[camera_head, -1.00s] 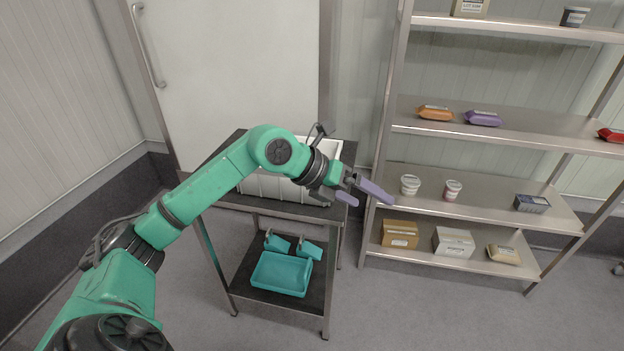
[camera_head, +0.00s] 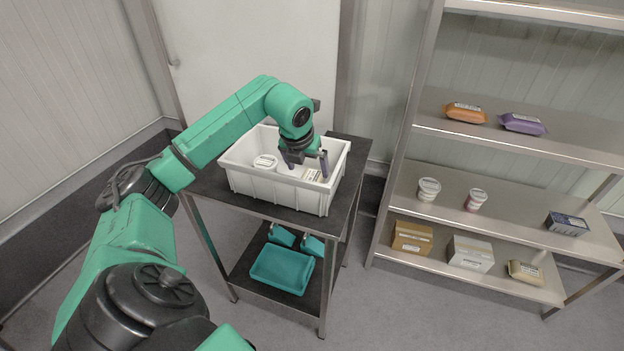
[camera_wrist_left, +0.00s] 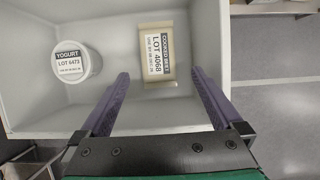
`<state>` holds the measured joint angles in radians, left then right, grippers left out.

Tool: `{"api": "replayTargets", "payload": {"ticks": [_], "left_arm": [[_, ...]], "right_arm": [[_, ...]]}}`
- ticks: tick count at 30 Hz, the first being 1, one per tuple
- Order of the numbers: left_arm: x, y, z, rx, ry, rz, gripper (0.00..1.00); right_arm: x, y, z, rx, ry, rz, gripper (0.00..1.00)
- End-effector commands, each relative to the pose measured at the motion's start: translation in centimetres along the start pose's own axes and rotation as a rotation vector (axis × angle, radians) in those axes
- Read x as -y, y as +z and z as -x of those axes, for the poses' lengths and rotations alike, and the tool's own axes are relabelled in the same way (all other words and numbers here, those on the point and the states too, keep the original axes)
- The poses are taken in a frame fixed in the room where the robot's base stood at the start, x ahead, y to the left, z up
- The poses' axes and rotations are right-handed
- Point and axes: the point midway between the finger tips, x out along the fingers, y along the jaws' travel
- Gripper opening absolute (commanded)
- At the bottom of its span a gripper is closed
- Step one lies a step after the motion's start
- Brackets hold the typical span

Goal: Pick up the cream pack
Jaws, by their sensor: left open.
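A cream pack (camera_wrist_left: 157,55) with a "LOT 4068" label lies in the white bin (camera_head: 272,187), and it shows partly in the head view (camera_head: 312,175). In the wrist view it lies ahead of the fingertips, roughly in line with the gap between them. My left gripper (camera_wrist_left: 160,75) is open, with its two purple fingers apart and nothing held. In the head view the left gripper (camera_head: 308,164) is over the right part of the bin and partly hides the pack. I cannot tell its exact height above the pack. My right gripper is out of view.
A yogurt tub (camera_wrist_left: 71,62) stands in the bin, left of the pack. The bin walls surround both. The bin stands on a dark-topped metal table with a teal tray (camera_head: 282,270) below. A metal shelf (camera_head: 500,215) with several packs, tubs and boxes stands at the right.

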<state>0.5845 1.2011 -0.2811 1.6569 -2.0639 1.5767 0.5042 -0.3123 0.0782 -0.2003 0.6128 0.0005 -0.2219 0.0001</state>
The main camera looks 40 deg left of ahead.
Motion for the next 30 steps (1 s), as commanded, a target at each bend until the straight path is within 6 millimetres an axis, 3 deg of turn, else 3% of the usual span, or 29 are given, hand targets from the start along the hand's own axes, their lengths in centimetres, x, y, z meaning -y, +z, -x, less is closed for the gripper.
{"api": "replayTargets", "payload": {"ticks": [4,12,19,20,27,30], "left_arm": [[0.0,0.0,-2.0,-0.002,-0.001,0.0,1.0],[-0.5,0.0,-6.6,-0.002,-0.004,0.001,1.0],[-0.5,-0.1,-7.4,0.001,-0.002,-0.002,1.0],[-0.5,-0.1,-7.4,0.001,-0.002,-0.002,0.96],[-0.5,0.0,-7.4,0.001,-0.002,-0.001,0.04],[-0.5,0.1,-7.3,0.003,-0.002,-0.001,0.0]], "right_arm": [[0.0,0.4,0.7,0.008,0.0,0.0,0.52],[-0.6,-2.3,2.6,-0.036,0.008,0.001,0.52],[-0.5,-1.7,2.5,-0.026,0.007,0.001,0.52],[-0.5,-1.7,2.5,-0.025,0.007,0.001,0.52],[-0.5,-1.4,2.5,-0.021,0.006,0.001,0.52],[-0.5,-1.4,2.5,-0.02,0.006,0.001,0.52]]}}
